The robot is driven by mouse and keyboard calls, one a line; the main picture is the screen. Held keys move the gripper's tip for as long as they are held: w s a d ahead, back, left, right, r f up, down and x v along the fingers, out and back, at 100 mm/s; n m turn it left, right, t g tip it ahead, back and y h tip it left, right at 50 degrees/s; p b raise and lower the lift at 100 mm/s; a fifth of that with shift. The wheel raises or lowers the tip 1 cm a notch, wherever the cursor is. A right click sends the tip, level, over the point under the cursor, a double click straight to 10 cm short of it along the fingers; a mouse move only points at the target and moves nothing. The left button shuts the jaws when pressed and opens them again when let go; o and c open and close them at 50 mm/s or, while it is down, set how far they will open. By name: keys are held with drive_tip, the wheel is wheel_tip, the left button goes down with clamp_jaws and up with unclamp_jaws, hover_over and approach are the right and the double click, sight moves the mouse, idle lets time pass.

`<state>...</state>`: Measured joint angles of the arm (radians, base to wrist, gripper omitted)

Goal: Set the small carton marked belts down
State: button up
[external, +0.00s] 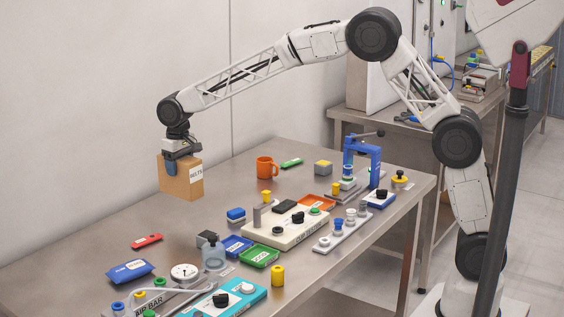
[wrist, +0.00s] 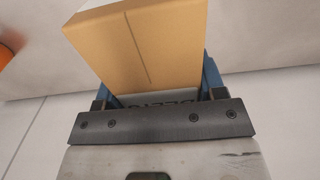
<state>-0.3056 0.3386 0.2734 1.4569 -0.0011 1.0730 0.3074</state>
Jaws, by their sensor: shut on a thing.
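The small brown carton marked BELTS (external: 178,181) is at the left of the external view, at the far side of the metal table (external: 120,215). My gripper (external: 180,158) is above it, with its fingers down on the carton's sides. In the wrist view the carton (wrist: 140,45) fills the space between the blue fingers of my gripper (wrist: 158,80), and part of its label shows upside down. The carton looks upright. I cannot tell whether its bottom touches the table or is a little above it.
An orange mug (external: 266,168) stands to the right of the carton. A red piece (external: 147,241) and a blue pouch (external: 130,271) lie nearer the front. Several fixtures, trays and parts crowd the table's middle and right. The surface around the carton is bare.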

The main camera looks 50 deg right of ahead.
sight(183, 195)
drive_tip(key=shift+a+f, duration=0.1)
idle(0.3)
drive_tip(key=shift+f, duration=2.4)
drive_tip(key=shift+f, duration=2.5)
drive_tip(key=shift+f, duration=0.15)
drive_tip(key=o, duration=1.1)
